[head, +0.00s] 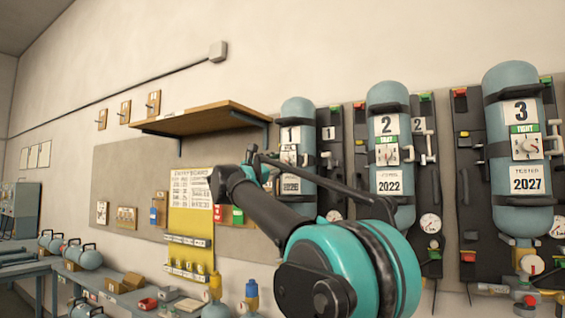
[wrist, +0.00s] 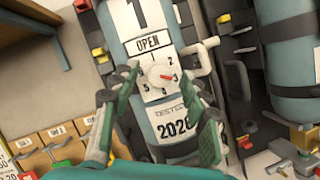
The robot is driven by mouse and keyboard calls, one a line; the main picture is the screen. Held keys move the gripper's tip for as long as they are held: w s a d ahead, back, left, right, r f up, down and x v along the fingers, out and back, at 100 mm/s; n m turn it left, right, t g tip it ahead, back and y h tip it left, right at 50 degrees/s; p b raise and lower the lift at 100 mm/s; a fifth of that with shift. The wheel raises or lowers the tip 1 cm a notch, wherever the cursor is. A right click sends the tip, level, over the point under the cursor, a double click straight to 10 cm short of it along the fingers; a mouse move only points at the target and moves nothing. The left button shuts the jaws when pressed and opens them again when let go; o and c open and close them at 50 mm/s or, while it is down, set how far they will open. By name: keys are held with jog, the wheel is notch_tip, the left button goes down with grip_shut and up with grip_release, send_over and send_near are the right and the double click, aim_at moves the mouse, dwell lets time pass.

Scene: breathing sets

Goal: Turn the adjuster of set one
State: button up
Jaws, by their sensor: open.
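Set one is the blue-grey cylinder marked 1 (head: 298,112), at the left of the row in the head view. It fills the middle of the wrist view (wrist: 140,20), tilted there, with an OPEN label above its adjuster and 2026 below. The adjuster (wrist: 159,74) is a pale round knob with a red pointer on a numbered white plate. My gripper (wrist: 168,92) is open, its green-padded fingers to the left and right of the lower plate. Nothing is between the fingers, and they look apart from the knob. In the head view my arm partly hides set one's plate.
Set two (head: 388,107) and set three (head: 514,85) hang to the right. A pale hooked handle (wrist: 200,58) is close right of the adjuster. A wooden shelf (head: 200,116) juts out at upper left. A yellow board (head: 188,225) hangs below it.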

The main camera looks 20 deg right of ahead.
jog(key=shift+w+d+r, duration=0.15)
jog(key=shift+w+d, duration=0.1)
jog(key=shift+d, duration=0.25)
grip_shut()
jog(key=shift+m, duration=0.3)
jog(key=m+g, duration=0.1)
jog(key=m, duration=0.2)
jog(key=m+g, duration=0.2)
jog(key=m, duration=0.1)
jog(key=shift+r+m+y, duration=0.1)
jog(key=shift+m+y, duration=0.2)
jog(key=shift+m, duration=0.1)
jog(key=m, duration=0.3)
jog(key=m+g+y, duration=0.1)
jog(key=m, duration=0.2)
jog(key=shift+g+y, duration=0.3)
